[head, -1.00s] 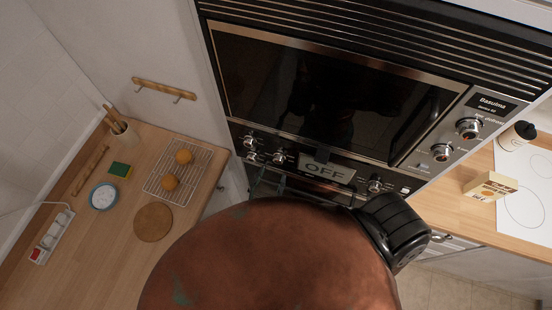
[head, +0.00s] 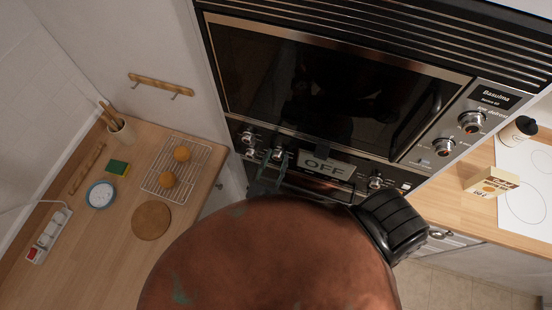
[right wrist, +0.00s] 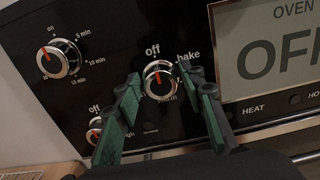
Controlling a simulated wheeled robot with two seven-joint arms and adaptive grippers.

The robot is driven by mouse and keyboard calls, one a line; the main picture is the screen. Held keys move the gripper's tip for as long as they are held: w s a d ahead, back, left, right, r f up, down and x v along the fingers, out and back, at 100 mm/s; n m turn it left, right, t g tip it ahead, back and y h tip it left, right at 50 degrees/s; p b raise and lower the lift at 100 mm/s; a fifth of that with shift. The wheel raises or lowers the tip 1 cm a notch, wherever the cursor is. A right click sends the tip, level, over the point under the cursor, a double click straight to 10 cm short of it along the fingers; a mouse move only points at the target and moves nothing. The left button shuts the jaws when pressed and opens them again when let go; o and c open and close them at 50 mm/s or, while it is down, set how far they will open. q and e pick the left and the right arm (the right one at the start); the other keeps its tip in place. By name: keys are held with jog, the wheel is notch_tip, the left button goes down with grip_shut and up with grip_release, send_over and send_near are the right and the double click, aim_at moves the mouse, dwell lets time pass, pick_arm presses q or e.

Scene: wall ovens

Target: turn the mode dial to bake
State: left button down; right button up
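The mode dial (right wrist: 158,80) is a round chrome and black knob on the oven's black panel. The words off above it and bake at its upper right show in the right wrist view; its red mark looks close to upright. The dial also shows in the head view (head: 278,154). My right gripper (right wrist: 158,84) is open, with one green finger to the left of the dial and one to the right. I cannot tell whether they touch it. The right gripper also shows in the head view (head: 271,168). My left gripper is not in view.
The display (right wrist: 265,50) right of the dial reads OFF. A timer knob (right wrist: 58,58) is at upper left and another knob (right wrist: 95,130) at lower left, close to the left finger. A wooden counter (head: 100,240) with a cooling rack (head: 190,150) stands left of the oven.

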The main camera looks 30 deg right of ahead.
jog(key=c, duration=0.7)
jog(key=shift+m, duration=0.3)
jog(key=shift+m+b, duration=0.45)
jog(key=shift+m, duration=0.75)
jog(key=m+b, duration=0.1)
jog(key=m, duration=0.1)
jog(key=shift+s+d+f+m, duration=0.1)
jog(key=shift+m, duration=0.3)
jog(key=m+b, duration=0.2)
jog(key=m, duration=0.1)
jog(key=shift+m+b, duration=1)
jog(key=shift+m, duration=0.5)
